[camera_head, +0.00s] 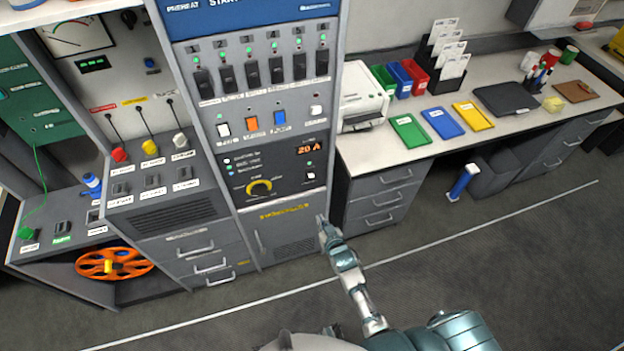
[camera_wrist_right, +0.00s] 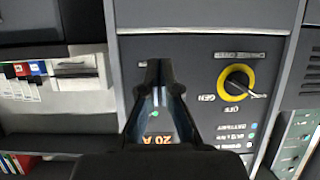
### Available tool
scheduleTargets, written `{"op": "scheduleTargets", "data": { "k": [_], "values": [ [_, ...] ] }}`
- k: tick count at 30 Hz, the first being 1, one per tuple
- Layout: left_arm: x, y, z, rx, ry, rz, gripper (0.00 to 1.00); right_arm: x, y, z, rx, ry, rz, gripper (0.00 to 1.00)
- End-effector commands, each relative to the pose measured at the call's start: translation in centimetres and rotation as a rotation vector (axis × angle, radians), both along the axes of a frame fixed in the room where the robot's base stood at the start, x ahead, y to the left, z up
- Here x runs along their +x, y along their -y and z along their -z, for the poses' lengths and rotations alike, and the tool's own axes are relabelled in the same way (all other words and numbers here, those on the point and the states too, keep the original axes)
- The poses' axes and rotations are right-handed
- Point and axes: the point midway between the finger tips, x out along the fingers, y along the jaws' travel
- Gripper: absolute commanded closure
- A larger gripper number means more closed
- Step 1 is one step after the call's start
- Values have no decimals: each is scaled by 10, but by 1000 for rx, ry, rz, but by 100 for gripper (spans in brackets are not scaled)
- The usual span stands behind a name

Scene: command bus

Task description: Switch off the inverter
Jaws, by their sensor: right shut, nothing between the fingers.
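The tall grey cabinet (camera_head: 270,232) carries a control panel with an orange "20 A" display (camera_head: 309,149). Below the display is a small switch (camera_head: 310,177) with a lit green light (camera_head: 311,164); I cannot read which label is the inverter's. My right gripper (camera_head: 322,222) is shut and empty, below this switch in the head view, near the cabinet's right edge. In the right wrist view, its dark fingers (camera_wrist_right: 158,68) point at the panel beside the display (camera_wrist_right: 160,139). The green light (camera_wrist_right: 153,114) shows between them; the switch is hidden. Contact cannot be told. My left gripper is out of view.
A yellow-ringed rotary knob (camera_head: 260,188) sits left of the switch; it also shows in the wrist view (camera_wrist_right: 238,83). White, orange (camera_head: 252,124) and blue rockers and a row of black breakers (camera_head: 253,76) lie above. A desk (camera_head: 430,152) stands at right. Floor in front is clear.

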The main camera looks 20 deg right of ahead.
Motion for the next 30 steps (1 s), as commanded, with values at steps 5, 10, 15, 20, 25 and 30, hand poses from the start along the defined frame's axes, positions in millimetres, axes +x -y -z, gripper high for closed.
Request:
{"op": "scheduleTargets", "data": {
  "k": [5, 10, 15, 20, 25, 30],
  "values": [
    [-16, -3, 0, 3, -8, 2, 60, 32, 5, -86, 22, 183, 22, 100],
    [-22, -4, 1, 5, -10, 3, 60, 40, 7, -115, 29, 248, 29, 100],
    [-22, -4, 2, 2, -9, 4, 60, 40, 5, -117, 27, 251, 29, 100],
    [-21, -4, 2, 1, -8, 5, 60, 40, 4, -116, 27, 250, 29, 100],
    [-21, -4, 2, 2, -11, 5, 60, 53, 4, -114, 26, 250, 29, 100],
    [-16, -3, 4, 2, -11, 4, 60, 83, 3, -109, 27, 250, 28, 100]
  ]
}}
